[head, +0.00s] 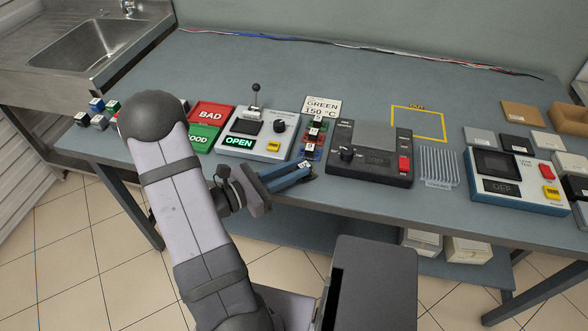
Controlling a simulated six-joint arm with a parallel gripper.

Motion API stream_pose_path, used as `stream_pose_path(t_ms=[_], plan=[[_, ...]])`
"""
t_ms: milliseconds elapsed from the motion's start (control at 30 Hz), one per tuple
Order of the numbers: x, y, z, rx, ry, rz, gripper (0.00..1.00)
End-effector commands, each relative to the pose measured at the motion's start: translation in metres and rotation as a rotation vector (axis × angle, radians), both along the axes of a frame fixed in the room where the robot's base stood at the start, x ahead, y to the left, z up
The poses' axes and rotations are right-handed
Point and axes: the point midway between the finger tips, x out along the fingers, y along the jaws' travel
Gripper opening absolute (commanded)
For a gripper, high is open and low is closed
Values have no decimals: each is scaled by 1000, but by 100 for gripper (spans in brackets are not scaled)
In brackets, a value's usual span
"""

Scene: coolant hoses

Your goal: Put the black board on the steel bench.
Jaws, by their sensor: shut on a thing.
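A flat black board (517,143) with a small label lies at the right of the blue-grey table, between a grey and a white board. The steel bench (40,33) with its sink stands at the upper left, beyond the table's left end. My gripper (307,176) is low over the table's front edge, in front of the OPEN unit and the small coloured blocks. My gripper is far to the left of the black board.
The OPEN unit (256,136), black device (369,156) and blue-edged tester (515,181) line the table's front. BAD (210,114) and GOOD (202,137) trays lie at left. A yellow OUT frame (418,124) is empty. The table's middle is clear. Several small cubes lie at its left end.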

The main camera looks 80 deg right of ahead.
Motion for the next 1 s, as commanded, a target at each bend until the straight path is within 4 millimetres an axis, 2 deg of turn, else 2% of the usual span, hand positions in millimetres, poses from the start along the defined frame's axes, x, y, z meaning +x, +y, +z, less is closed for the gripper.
stream_pose_path(t_ms=[233,267,333,767,1000], plan=[[0,0,-3,0,0,0,0],[0,0,-3,0,0,0,20],[0,0,-3,0,0,0,37],[1,0,1,0,0,1,37],[20,18,1,0,0,7,37]])
